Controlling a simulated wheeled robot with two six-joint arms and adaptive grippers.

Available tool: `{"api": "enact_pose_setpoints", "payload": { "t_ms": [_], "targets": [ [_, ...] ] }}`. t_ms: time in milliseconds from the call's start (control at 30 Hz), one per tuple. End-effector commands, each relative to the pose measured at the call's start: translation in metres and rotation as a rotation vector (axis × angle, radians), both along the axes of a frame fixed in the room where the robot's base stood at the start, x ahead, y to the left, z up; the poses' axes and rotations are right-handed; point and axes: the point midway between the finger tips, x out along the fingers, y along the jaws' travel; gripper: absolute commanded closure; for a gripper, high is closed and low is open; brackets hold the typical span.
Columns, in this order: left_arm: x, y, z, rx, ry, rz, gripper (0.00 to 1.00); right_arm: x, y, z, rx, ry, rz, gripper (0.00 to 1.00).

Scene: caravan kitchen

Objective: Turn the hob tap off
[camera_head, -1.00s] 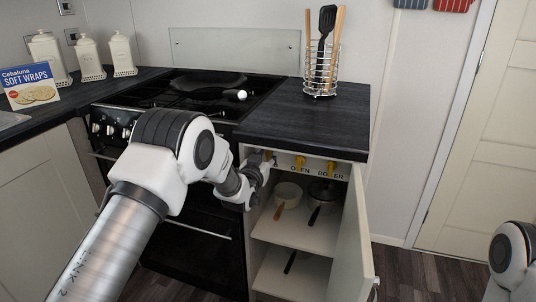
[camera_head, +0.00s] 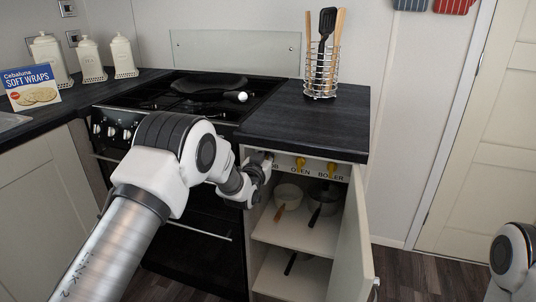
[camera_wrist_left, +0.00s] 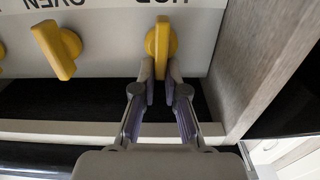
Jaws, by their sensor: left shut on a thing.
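The hob tap (camera_wrist_left: 161,47) is a yellow lever tap on the pale panel under the worktop. In the left wrist view its lever runs nearly straight toward my gripper. My left gripper (camera_wrist_left: 161,75) is shut on the lever's end, with one finger on each side. In the head view my left gripper (camera_head: 262,166) is at the panel's left end and hides most of the hob tap. The "HOB" label is partly covered there. My right gripper is out of view.
The yellow oven tap (camera_head: 300,163) and boiler tap (camera_head: 331,168) sit to the right on the panel. In the wrist view the oven tap's lever is slanted. Pans (camera_head: 288,193) stand on the shelf below. The cupboard door (camera_head: 352,238) is open. The cooker (camera_head: 180,100) is at left.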

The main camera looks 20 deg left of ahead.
Motion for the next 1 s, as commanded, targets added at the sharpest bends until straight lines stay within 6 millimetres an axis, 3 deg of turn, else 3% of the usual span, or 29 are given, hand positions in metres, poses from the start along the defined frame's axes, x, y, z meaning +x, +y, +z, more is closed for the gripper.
{"api": "enact_pose_setpoints", "payload": {
  "t_ms": [33, 367, 1000],
  "targets": [
    [-0.003, -0.001, -0.012, 0.016, 0.023, -0.002, 1.0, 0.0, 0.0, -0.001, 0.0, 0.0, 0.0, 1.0],
    [-0.003, -0.005, -0.015, 0.229, 0.018, -0.002, 1.0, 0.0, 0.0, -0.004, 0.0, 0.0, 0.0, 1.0],
    [-0.003, -0.014, -0.022, 0.83, -0.003, -0.001, 1.0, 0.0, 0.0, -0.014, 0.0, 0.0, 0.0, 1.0]
  ]
}}
